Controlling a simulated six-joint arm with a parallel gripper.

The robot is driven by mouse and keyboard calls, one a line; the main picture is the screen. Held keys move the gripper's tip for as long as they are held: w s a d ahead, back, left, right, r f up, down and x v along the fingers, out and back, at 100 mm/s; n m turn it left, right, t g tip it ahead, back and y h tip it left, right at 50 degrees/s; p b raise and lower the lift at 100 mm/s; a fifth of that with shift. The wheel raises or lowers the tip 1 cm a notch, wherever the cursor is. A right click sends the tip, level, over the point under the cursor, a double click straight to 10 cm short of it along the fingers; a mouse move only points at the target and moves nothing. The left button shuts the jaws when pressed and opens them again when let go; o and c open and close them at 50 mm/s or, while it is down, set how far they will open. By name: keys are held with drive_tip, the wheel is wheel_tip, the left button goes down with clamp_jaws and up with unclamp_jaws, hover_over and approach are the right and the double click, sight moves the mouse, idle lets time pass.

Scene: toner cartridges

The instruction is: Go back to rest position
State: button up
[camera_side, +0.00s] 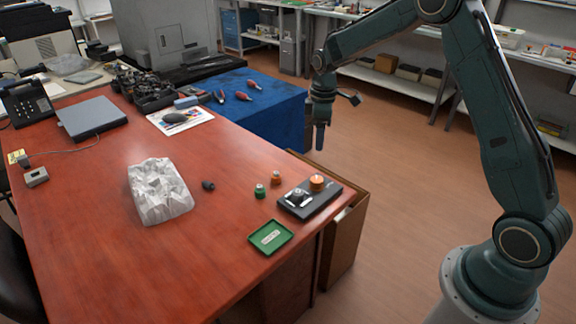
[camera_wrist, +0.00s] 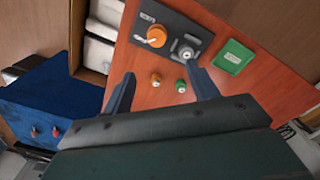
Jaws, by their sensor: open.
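My gripper (camera_side: 320,135) hangs in the air beyond the right edge of the red-brown desk, with its fingers pointing down. In the wrist view its two fingers (camera_wrist: 164,92) are spread apart with nothing between them. On the desk a dark plate (camera_side: 325,206) carries an orange-topped piece (camera_side: 317,182) and a grey-and-black piece (camera_side: 297,197). Beside the plate stand a small green piece (camera_side: 260,191) and a small orange piece (camera_side: 276,178). A green tray (camera_side: 270,237) with a white label lies near the front edge. The wrist view shows the same dark plate (camera_wrist: 170,38) and green tray (camera_wrist: 233,57).
A crumpled whitish bag (camera_side: 160,190) and a small dark piece (camera_side: 208,185) lie mid-desk. A blue-covered table (camera_side: 270,115) with red-handled tools stands behind. An open wooden box (camera_side: 345,235) stands on the floor beside the desk. The floor right of it is clear.

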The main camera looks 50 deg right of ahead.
drive_tip(key=s+a+r+m+t, duration=0.1)
drive_tip(key=s+a+r+m, duration=0.1)
drive_tip(key=s+a+r, duration=0.4)
drive_tip(key=s+a+r+m+t, duration=0.1)
drive_tip(key=s+r+m+t, duration=0.1)
drive_tip(key=s+r, duration=0.75)
drive_tip(key=s+a+r+m+t, duration=0.1)
drive_tip(key=s+a, duration=0.1)
drive_tip(key=s, duration=0.5)
drive_tip(key=s+a+r+m+t, duration=0.1)
drive_tip(key=s+a+r+m, duration=0.1)
drive_tip(key=s, duration=0.6)
drive_tip(key=shift+a, duration=0.2)
drive_tip(key=shift+s+a+f+m, duration=0.1)
drive_tip(key=shift+s+f+m, duration=0.05)
drive_tip(key=shift+s, duration=0.25)
drive_tip(key=shift+s+f+m, duration=0.1)
drive_tip(key=shift+s+m, duration=0.05)
drive_tip(key=shift+s, duration=0.2)
drive_tip(key=shift+c, duration=0.2)
